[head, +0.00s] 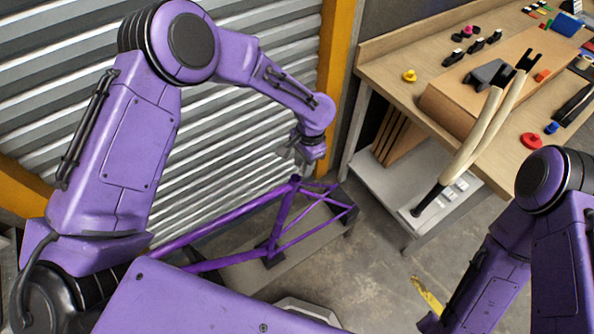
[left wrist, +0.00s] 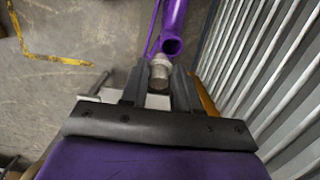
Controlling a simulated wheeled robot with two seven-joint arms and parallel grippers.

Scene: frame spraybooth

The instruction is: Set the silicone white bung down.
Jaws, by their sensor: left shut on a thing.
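The silicone white bung (left wrist: 158,72) is a pale, stepped plug between the two dark fingers of my left gripper (left wrist: 160,88) in the left wrist view. The gripper is shut on it. The bung's far end is close to the open end of a purple tube (left wrist: 172,44) of the frame; I cannot tell whether they touch. In the head view my left gripper (head: 296,154) is above the upper end of the purple frame (head: 230,215), and the bung is too small to make out there. My right gripper is out of view; only its arm shows at the right.
A wooden workbench (head: 390,62) at the right holds a yellow plug (head: 409,76), a red plug (head: 531,140) and other small parts. A grey lower shelf (head: 380,190) is under it. A corrugated metal shutter (head: 60,100) stands close behind my left arm.

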